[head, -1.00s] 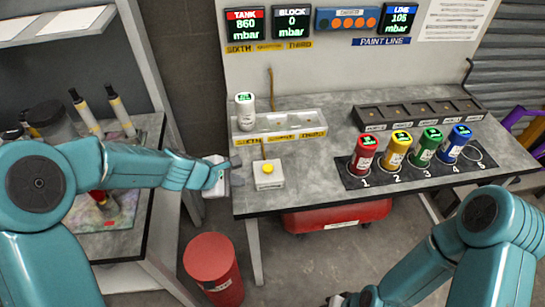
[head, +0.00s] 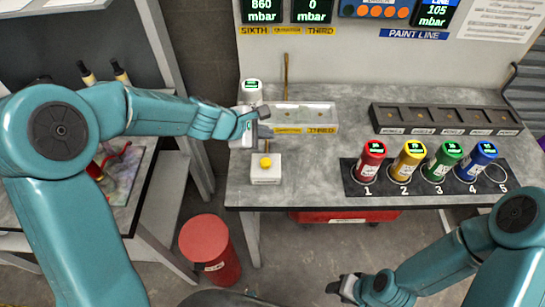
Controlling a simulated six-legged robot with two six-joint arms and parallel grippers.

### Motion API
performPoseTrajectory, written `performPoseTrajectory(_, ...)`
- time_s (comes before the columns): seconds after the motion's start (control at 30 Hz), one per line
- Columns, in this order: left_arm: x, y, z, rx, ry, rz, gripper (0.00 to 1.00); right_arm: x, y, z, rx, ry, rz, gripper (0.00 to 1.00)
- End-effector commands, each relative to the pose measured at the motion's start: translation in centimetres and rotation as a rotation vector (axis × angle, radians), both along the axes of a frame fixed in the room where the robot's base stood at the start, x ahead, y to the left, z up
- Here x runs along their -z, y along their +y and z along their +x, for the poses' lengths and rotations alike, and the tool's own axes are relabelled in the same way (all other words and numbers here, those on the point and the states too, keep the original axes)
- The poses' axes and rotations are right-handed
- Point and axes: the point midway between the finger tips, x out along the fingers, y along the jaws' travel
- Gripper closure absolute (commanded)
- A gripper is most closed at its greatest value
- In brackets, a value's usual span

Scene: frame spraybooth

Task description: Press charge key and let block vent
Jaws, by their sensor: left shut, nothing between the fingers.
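The charge key looks to be the yellow round button (head: 265,162) on a small white box (head: 266,175) at the bench's left front; it stands unpressed by any finger. My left gripper (head: 262,122) is shut and empty, above and a little behind the button, apart from it. It partly hides the clear block tray (head: 305,118) with yellow labels and a white canister (head: 250,92). The block display (head: 314,10) reads 0 mbar and the tank display (head: 262,10) reads 860 mbar. My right gripper (head: 343,289) is low at the bottom, away from the bench; its opening is unclear.
Red, yellow, green and blue canisters (head: 441,160) stand in a numbered black mat at the right; slot 5 is empty. A dark slotted rack (head: 445,118) lies behind them. A red drum (head: 210,250) stands on the floor. The bench front between button and mat is clear.

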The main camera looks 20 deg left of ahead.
Motion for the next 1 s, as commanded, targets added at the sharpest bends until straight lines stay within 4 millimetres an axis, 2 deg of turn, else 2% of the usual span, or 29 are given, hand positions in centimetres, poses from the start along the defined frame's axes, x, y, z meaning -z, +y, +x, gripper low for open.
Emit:
performPoseTrajectory(0.47, 0.7, 0.3, -0.2, -0.002, 0.001, 0.000, 1.00, 0.6, 0.0, 0.0, -0.001, 0.000, 0.000, 0.57)
performPoseTrajectory(0.67, 2.8, 0.2, 0.0, -0.001, 0.001, 0.000, 1.00, 2.6, 0.0, 0.0, -0.001, 0.000, 0.000, 0.57)
performPoseTrajectory(1.0, 7.8, 0.1, 0.1, 0.001, 0.000, 0.001, 1.00, 7.5, 0.0, 0.0, -0.001, 0.000, 0.000, 0.57)
